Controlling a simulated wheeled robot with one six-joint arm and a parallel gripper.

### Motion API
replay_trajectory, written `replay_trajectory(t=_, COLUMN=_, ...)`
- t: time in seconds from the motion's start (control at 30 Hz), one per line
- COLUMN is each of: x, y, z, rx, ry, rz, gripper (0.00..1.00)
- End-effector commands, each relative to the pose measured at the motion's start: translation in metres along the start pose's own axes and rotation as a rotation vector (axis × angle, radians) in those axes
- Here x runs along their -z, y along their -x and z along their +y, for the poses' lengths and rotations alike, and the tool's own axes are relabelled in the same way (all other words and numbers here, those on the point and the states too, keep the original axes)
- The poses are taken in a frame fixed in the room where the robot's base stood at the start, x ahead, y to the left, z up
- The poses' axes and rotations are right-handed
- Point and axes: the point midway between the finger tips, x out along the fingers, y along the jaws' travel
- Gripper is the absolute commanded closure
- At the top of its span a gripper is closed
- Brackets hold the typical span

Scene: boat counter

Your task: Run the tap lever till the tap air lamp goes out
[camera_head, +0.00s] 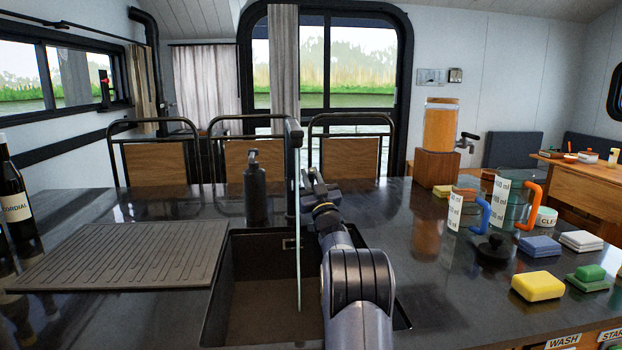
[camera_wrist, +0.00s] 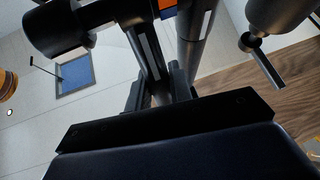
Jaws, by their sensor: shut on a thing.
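The tap (camera_head: 293,130) rises as a thin dark post behind the sink. A thin pale stream (camera_head: 298,255) hangs from it into the sink (camera_head: 262,300), like running water. My gripper (camera_head: 316,183) is beside the tap, above the sink's back right. In the wrist view my gripper (camera_wrist: 162,92) is shut on a dark slim bar (camera_wrist: 147,50), seemingly the tap lever. The lever is hidden in the head view. An orange patch (camera_wrist: 168,12) shows past the bar; I cannot tell whether it is the tap air lamp.
A black bottle (camera_head: 255,190) stands left of the tap, near the ribbed draining board (camera_head: 130,255). Right of the sink are measuring jugs (camera_head: 468,212), a black lidded thing (camera_head: 492,250), a yellow sponge (camera_head: 537,286) and a drink dispenser (camera_head: 440,130). Chairs (camera_head: 252,162) stand behind the counter.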

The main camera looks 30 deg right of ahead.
Motion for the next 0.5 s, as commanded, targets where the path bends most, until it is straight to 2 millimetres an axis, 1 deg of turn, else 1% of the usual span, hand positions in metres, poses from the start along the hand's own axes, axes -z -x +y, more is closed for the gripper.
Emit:
replay_trajectory(t=0.03, x=0.0003, y=-0.0001, z=0.0001, rx=0.000, ry=0.000, rz=0.001, gripper=0.79)
replay_trajectory(t=0.1, x=0.0003, y=-0.0001, z=0.0001, rx=0.000, ry=0.000, rz=0.001, gripper=0.73)
replay_trajectory(t=0.13, x=0.0003, y=-0.0001, z=0.0001, rx=0.000, ry=0.000, rz=0.001, gripper=0.72)
replay_trajectory(t=0.37, x=0.0001, y=0.0004, z=0.0001, rx=0.000, ry=0.000, rz=0.000, gripper=0.72)
replay_trajectory(t=0.5, x=-0.0003, y=0.0063, z=0.0004, rx=0.000, ry=0.000, rz=-0.001, gripper=0.72)
